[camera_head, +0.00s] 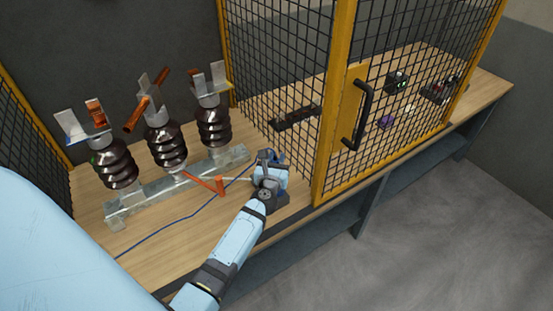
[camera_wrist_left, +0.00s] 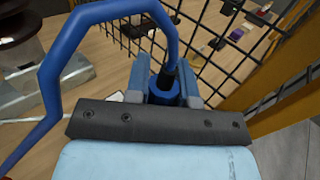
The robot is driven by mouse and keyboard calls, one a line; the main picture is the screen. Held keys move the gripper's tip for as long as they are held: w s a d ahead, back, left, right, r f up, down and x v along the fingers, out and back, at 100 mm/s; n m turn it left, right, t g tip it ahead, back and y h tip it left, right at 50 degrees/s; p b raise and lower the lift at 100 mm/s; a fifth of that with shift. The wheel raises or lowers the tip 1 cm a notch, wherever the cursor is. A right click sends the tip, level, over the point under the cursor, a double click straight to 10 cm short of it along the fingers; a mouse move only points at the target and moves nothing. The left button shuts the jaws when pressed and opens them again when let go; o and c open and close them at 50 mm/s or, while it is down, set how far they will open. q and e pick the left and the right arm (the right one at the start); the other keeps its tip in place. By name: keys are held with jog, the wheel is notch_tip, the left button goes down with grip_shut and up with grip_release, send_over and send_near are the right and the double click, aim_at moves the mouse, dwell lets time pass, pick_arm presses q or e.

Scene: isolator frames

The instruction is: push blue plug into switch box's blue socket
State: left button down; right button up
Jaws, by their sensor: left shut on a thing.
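My left gripper (camera_head: 268,160) is at the front edge of the bench, just left of the yellow cage post. In the wrist view, its two blue fingers (camera_wrist_left: 165,92) are shut on the blue plug (camera_wrist_left: 163,86), whose thick blue cable arches up and to the left. In the head view the blue cable (camera_head: 165,230) trails left across the bench; the gripper mostly hides the plug. Behind the mesh, a dark box with green lights (camera_head: 397,82) stands on the bench. I cannot tell whether it is the switch box, and no blue socket can be made out. My right gripper is not in view.
A mesh cage wall (camera_head: 285,75) and a yellow-framed door with a black handle (camera_head: 363,115) stand close right of the gripper. Three brown insulators (camera_head: 167,145) on a metal rail (camera_head: 150,192) and an orange lever (camera_head: 220,186) are left. Open floor lies in front.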

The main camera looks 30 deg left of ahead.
pick_arm(q)
notch_tip(320, 180, down, 4)
jog(key=b, duration=0.4)
jog(key=shift+f, duration=0.4)
jog(key=shift+f+b, duration=0.15)
jog(key=shift+b, duration=0.2)
dwell(0.4)
